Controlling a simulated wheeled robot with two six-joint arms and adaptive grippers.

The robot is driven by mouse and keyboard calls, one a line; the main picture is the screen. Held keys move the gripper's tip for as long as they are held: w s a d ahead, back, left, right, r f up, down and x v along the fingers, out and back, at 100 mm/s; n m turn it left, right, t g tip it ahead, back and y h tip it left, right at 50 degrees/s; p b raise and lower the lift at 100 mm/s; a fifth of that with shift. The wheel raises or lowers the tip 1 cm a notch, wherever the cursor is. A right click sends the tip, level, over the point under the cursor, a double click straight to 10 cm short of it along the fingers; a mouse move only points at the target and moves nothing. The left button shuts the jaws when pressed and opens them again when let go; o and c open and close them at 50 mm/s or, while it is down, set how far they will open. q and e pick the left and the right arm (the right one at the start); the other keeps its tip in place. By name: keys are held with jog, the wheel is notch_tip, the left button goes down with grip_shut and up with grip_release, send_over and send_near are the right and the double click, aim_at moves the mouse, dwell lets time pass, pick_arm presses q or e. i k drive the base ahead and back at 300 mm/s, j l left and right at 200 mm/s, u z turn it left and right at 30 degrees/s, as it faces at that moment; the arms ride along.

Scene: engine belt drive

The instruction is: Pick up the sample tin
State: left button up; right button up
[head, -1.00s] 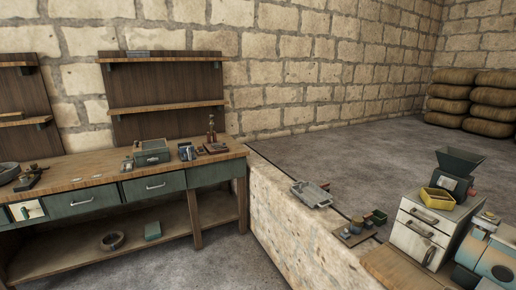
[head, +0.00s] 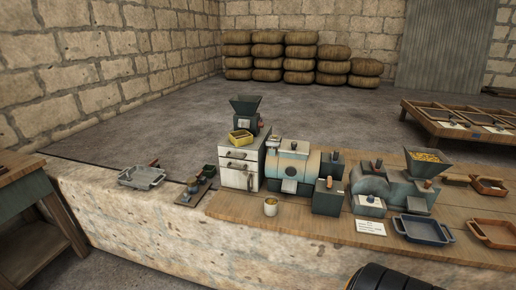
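Neither of my grippers shows in the head view.
The stone counter (head: 150,225) carries a white cabinet (head: 238,168) with a yellow tray (head: 240,137), blue-grey machines (head: 293,165), a grey tray (head: 141,177), a blue tray (head: 422,230) and a reddish tray (head: 494,233).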

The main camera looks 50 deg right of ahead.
aim_at(271, 202)
jog(key=l+z, duration=0.15)
jog(key=z, duration=1.4)
jog(key=i+j+z, duration=0.1)
jog(key=j, duration=0.25)
jog(key=i+j+z, duration=0.1)
jog(key=i+j, duration=0.3)
jog(key=j, duration=0.35)
jog(key=l+z, duration=0.05)
